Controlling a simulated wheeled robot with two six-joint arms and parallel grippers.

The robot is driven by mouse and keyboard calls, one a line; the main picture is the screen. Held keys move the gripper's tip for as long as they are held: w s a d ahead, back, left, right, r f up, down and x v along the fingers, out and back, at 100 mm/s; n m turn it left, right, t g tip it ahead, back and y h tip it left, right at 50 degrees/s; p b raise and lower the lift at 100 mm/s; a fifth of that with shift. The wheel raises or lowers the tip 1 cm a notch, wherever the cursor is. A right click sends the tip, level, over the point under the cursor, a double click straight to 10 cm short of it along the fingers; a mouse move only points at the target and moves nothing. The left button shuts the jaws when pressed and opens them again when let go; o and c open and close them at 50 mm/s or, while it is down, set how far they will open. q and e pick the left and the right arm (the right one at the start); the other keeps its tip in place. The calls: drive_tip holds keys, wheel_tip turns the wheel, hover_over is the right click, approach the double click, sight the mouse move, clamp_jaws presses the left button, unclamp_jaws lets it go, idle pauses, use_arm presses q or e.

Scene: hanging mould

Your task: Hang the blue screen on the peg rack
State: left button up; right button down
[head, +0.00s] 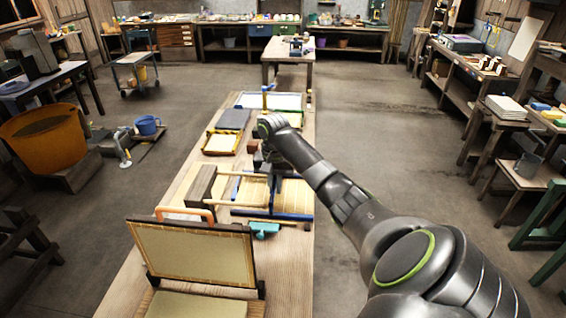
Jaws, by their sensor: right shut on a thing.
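The blue screen (293,197) is a pale mesh panel with blue edges, at the middle of the long wooden bench. My right arm reaches over the bench from the lower right. My right gripper (273,182) points down at the screen and is shut on it; its fingertips are small and dark here, and the exact grip is hard to see. A dark wooden block with pale rods (203,184) stands just left of the screen; it looks like the peg rack, but I cannot be sure. Whether the screen touches the rods I cannot tell. My left gripper is out of view.
On the bench (290,270), a yellow-framed panel (195,253) stands upright in front, by an orange handle (186,213) and a teal tool (264,229). A yellow tray (221,142) and a grey slab (233,119) lie behind. The bench's right front is clear.

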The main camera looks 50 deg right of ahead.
sight(250, 194)
drive_tip(key=shift+w+a, duration=1.2)
drive_tip(key=shift+w, duration=0.3)
drive_tip(key=shift+w+a, duration=1.15)
drive_tip(key=shift+w, duration=0.3)
drive_tip(key=shift+f, duration=0.6)
drive_tip(key=c, duration=1.4)
unclamp_jaws()
drive_tip(key=shift+r, duration=0.1)
